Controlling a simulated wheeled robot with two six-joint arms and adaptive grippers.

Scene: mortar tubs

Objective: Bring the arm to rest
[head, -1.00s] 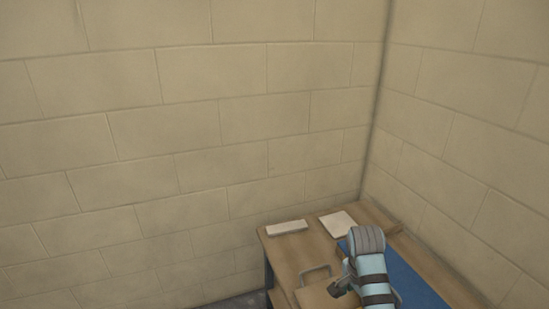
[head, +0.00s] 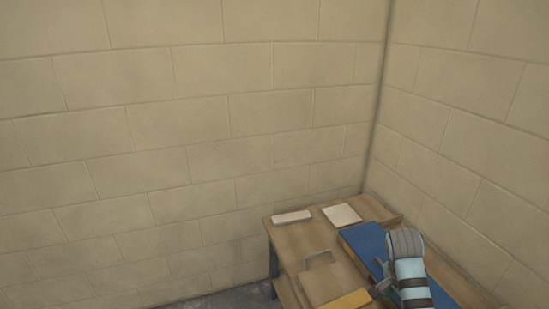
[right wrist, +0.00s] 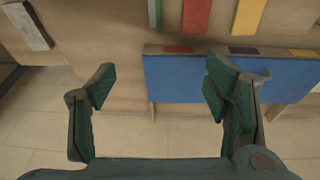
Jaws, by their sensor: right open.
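My right arm (head: 410,270), light blue with dark bands and a grey joint, shows at the lower right of the head view, over the blue panel on the table. My right gripper (right wrist: 160,88) shows in the right wrist view with its two dark green fingers wide apart and nothing between them. Beyond the fingers lie a wooden surface and a blue panel (right wrist: 200,78). In the head view the gripper is mostly hidden by the arm. My left gripper is in neither current view.
A wooden table (head: 290,240) stands in the corner of block walls. On it are a white bar (head: 291,217), a white tile (head: 341,214), a wooden piece with a handle (head: 325,285) and a yellow piece (head: 350,299). The floor left of the table is clear.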

